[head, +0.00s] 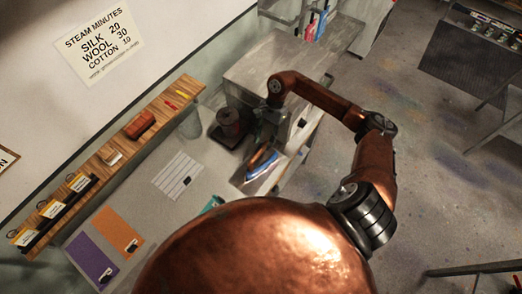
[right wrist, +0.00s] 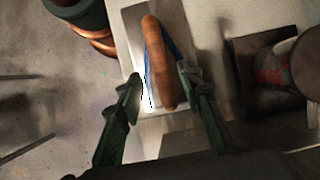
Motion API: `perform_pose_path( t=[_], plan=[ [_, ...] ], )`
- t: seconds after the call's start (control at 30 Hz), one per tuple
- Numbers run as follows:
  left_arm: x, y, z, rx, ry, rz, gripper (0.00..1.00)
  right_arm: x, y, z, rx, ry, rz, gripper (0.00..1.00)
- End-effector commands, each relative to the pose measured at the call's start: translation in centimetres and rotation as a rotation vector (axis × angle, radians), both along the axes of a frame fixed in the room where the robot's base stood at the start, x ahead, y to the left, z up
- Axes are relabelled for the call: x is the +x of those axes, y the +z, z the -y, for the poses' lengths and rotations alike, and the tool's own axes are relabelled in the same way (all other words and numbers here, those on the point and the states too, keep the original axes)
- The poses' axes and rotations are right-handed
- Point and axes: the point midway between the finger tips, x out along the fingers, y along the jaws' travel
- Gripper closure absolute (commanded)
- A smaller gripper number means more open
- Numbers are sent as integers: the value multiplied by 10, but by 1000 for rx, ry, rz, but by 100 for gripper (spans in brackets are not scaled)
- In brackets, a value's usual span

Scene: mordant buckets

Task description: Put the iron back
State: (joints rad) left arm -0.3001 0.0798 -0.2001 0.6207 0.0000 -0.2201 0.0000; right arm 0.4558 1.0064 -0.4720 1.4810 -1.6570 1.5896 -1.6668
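The iron (head: 262,163), with a blue body and an orange-brown handle, lies on a pale metal plate (head: 248,184) on the bench. In the right wrist view the iron's handle (right wrist: 155,50) runs lengthwise between my fingers. My right gripper (head: 269,130) is above and beside the iron in the head view. In the right wrist view its two green fingers (right wrist: 159,77) are spread open, one on each side of the handle's near end. I cannot tell whether they reach down around it. My left gripper is not in view.
A dark square unit with a round vessel (head: 228,127) stands close beside the iron. A grey cabinet (head: 268,65) is behind. A wooden shelf (head: 110,155) runs along the wall. Striped paper (head: 178,176), an orange sheet (head: 117,233) and a purple sheet (head: 91,259) lie on the bench.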

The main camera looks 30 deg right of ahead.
Motion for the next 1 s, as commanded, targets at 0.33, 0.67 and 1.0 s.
perform_pose_path(
  t=[0.33, 0.67, 1.0],
  plan=[
    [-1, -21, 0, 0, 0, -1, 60, 8, 48, 19, -1, 0, 0, 66],
    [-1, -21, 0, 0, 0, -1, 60, 9, 54, 20, 1, 0, 0, 66],
    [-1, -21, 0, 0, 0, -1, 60, 20, 51, -69, 265, -154, 58, 66]
  ],
)
